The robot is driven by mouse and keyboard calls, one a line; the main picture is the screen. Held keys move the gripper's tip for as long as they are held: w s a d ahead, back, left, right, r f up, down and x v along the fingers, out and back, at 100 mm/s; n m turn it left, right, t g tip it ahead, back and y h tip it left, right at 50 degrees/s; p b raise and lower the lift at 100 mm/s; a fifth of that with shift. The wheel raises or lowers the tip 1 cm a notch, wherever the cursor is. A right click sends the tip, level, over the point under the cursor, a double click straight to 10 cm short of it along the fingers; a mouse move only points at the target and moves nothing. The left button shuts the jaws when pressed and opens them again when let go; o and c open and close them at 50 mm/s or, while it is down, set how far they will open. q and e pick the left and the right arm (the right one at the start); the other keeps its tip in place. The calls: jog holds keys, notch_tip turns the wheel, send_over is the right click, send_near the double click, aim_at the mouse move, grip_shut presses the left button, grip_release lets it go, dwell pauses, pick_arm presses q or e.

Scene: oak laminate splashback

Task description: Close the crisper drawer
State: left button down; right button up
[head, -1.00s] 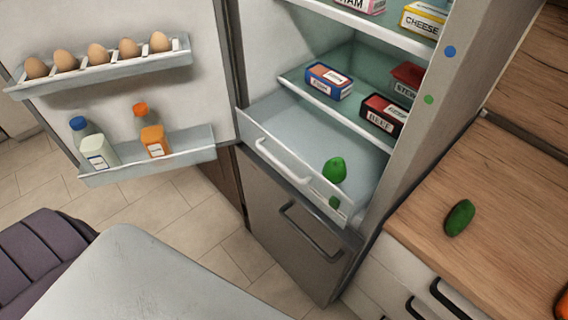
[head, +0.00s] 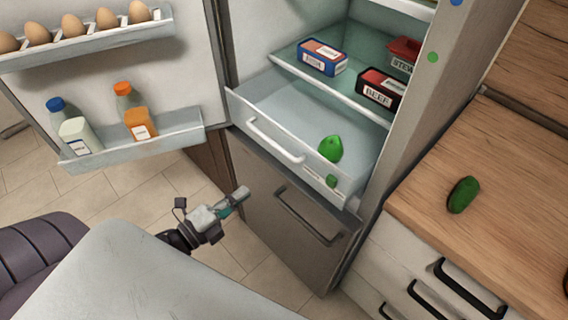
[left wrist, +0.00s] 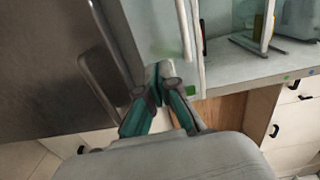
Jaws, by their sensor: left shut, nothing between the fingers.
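The crisper drawer (head: 262,100) is pulled partly out at the bottom of the open fridge. It is clear, with a white bar handle (head: 275,139) across its front. A green pepper-like vegetable (head: 331,149) lies inside it at the right. My left gripper (head: 240,194) is shut and empty, below and left of the drawer front, apart from it. In the left wrist view the closed fingertips (left wrist: 163,72) show in front of the fridge. My right gripper is not in view.
The open fridge door (head: 120,75) with eggs and bottles stands at the left. A lower steel door (head: 285,215) with a bar handle is under the drawer. A wooden counter (head: 500,190) with a cucumber (head: 463,194) is at the right. Labelled boxes sit on the shelf above.

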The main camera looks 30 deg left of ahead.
pick_arm(q)
jog(key=p, duration=0.4)
send_near(285, 161)
jog(key=w+d+r, duration=0.1)
jog(key=w, duration=0.1)
jog(key=w+d+r, duration=0.1)
jog(key=w+d, duration=0.1)
jog(key=w+d+r, duration=0.1)
jog(key=w+r, duration=0.1)
jog(key=shift+w+d, duration=0.1)
jog(key=shift+d, duration=0.15)
jog(key=shift+w, duration=0.1)
